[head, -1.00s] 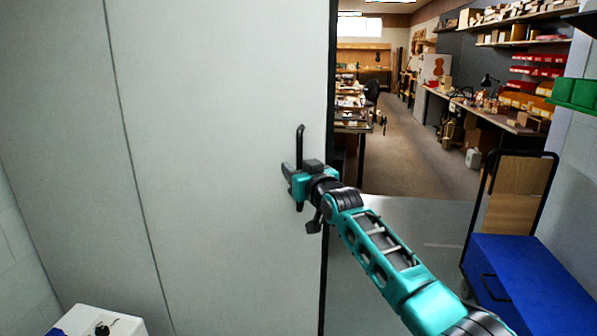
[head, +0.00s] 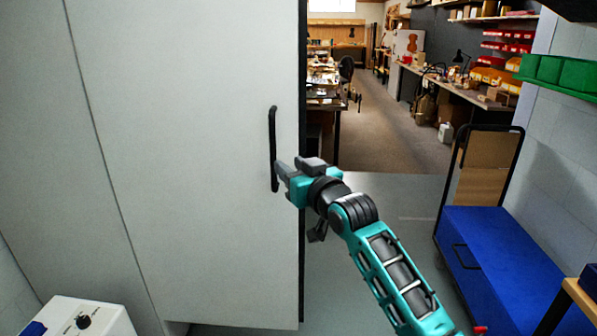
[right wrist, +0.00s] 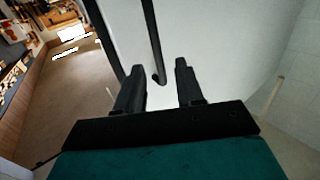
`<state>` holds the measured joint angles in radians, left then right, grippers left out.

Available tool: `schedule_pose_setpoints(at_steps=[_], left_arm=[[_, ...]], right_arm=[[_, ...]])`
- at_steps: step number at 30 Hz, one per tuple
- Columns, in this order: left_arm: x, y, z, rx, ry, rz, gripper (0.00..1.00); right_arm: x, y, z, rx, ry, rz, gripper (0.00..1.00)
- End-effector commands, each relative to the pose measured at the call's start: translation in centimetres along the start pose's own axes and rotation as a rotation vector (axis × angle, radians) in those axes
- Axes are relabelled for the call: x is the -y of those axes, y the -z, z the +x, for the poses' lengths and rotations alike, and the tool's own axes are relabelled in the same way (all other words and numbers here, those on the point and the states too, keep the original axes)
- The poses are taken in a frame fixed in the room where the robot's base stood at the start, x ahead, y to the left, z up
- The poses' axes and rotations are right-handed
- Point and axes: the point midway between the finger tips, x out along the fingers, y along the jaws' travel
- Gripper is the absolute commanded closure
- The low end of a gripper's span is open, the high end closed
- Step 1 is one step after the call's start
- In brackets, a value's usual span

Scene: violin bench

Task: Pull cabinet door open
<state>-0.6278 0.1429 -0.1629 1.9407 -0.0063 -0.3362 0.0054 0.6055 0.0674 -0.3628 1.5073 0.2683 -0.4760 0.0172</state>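The tall pale grey cabinet door (head: 200,190) fills the left and middle of the head view, and I see no clear gap at its seam. Its black vertical bar handle (head: 273,140) is near the right edge. My right gripper (head: 281,175) is at the lower part of the handle, just to its right in the head view. In the right wrist view, the two fingers of this gripper (right wrist: 158,82) are spread, with the handle's lower end (right wrist: 152,40) between them in the picture. Contact cannot be told. My left gripper is out of view.
A blue flatbed cart (head: 500,255) stands at the right. A white box with a black knob (head: 85,318) is at the bottom left. Green bins (head: 560,73) are on the right wall. Open floor (head: 390,215) lies right of the cabinet.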

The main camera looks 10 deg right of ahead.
Motion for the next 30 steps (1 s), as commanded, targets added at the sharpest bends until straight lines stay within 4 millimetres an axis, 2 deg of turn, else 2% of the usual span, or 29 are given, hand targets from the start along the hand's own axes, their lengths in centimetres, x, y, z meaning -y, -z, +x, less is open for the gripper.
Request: schedule_pose_setpoints(at_steps=[6,20,23,25,29,30], left_arm=[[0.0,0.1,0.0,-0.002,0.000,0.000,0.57],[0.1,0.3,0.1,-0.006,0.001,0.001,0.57],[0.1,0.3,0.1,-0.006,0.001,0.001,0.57],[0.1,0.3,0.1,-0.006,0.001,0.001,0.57],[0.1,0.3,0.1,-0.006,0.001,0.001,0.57],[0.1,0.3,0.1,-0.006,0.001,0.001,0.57]], right_arm=[[0.0,0.0,-2.0,0.000,0.000,0.000,0.63],[0.0,-0.2,-2.5,0.003,-0.001,0.002,0.63],[-0.1,-2.2,-3.2,0.026,-0.009,0.009,0.63],[-0.1,-5.0,-4.4,0.059,-0.020,0.020,0.63],[-0.2,-11.9,-8.2,0.146,-0.055,0.043,0.63],[-0.2,-14.1,-9.7,0.176,-0.067,0.048,0.63]])
